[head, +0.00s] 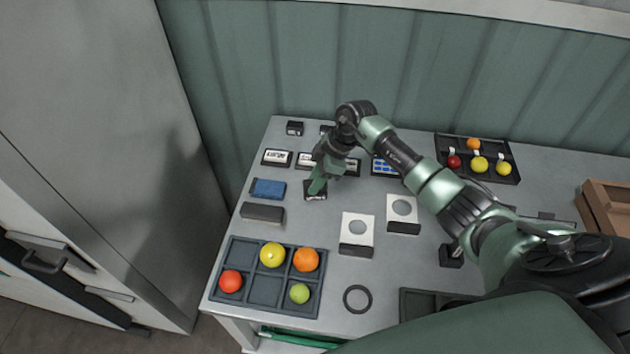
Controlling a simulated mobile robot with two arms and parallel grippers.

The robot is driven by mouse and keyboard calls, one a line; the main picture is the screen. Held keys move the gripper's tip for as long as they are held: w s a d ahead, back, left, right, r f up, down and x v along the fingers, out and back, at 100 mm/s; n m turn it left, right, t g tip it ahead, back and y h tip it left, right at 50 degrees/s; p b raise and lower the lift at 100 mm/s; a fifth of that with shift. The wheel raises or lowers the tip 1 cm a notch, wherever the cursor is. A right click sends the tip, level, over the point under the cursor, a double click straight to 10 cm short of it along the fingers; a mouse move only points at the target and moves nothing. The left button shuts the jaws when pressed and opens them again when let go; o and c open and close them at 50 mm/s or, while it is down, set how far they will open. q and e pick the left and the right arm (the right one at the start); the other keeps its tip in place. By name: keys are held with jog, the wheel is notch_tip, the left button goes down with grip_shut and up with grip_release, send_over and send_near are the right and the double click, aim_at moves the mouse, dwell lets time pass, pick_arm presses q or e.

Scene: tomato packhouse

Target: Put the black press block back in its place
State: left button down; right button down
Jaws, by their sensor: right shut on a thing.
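My right gripper (317,184) reaches in from the right and points down at the table, left of its middle. Its green fingers are shut on a small dark block (315,194), apparently the black press block, low at the table top. The fingers hide much of this block, and I cannot tell whether it touches the table. My left gripper is not in view.
A sorting tray (265,313) with several tomatoes stands front left. A dark bar (262,212) and blue pad (268,189) lie left of my gripper. White-topped holed blocks (356,236) stand right of it. Labelled boxes (277,157) line the back. A black ring (357,299) lies in front.

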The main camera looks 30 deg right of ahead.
jog(key=shift+f, duration=0.25)
jog(key=c, duration=1.2)
grip_release()
jog(key=c, duration=0.3)
jog(key=shift+r, duration=0.1)
notch_tip(320, 180, up, 7)
jog(key=p, duration=0.7)
